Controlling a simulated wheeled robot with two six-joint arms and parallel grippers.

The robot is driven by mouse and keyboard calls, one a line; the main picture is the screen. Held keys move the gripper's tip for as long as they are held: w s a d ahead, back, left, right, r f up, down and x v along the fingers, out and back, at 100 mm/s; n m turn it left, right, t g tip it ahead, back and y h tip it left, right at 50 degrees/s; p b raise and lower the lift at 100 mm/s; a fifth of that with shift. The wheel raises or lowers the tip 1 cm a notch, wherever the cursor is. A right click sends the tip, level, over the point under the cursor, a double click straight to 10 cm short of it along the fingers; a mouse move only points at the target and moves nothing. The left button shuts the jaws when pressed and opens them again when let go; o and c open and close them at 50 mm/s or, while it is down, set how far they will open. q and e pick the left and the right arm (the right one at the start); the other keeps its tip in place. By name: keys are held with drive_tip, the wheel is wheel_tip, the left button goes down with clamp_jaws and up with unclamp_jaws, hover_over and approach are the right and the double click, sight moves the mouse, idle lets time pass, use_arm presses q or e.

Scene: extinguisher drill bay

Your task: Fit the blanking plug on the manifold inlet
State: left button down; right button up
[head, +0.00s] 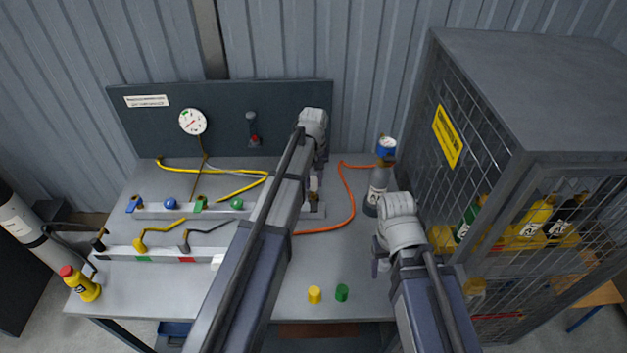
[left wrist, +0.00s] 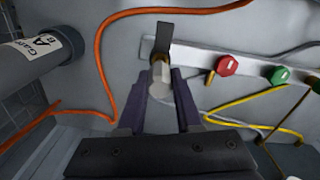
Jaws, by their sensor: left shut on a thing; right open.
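The manifold (head: 160,211) is a pale bar on the bench, with coloured valve handles along it; it also shows in the left wrist view (left wrist: 200,60). My left gripper (head: 315,188) is at its right end. In the left wrist view, my left gripper (left wrist: 165,95) is shut on a small pale cylinder with a brass-coloured end, apparently the blanking plug (left wrist: 160,72). It is in line with the manifold's end, by a dark upright piece. I cannot tell whether plug and inlet touch; the inlet is hidden. My right gripper (head: 379,262) is open and empty, above the bench's right side.
A yellow cap (head: 314,295) and a green cap (head: 341,292) stand at the bench front. An orange hose (head: 351,205) curves right of the manifold towards a grey cylinder (head: 376,190). A mesh cage (head: 480,150) stands at right.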

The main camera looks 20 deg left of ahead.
sight(314, 187)
use_arm(q)
drive_tip(key=shift+f+b, duration=0.8)
drive_tip(key=shift+f, duration=0.15)
drive_tip(key=shift+f+b, duration=0.75)
drive_tip(key=shift+b, duration=0.05)
idle(0.6)
drive_tip(key=c, duration=0.5)
unclamp_jaws()
wheel_tip(314, 187, up, 8)
drive_tip(key=p, duration=0.8)
drive_tip(key=shift+f, duration=0.1)
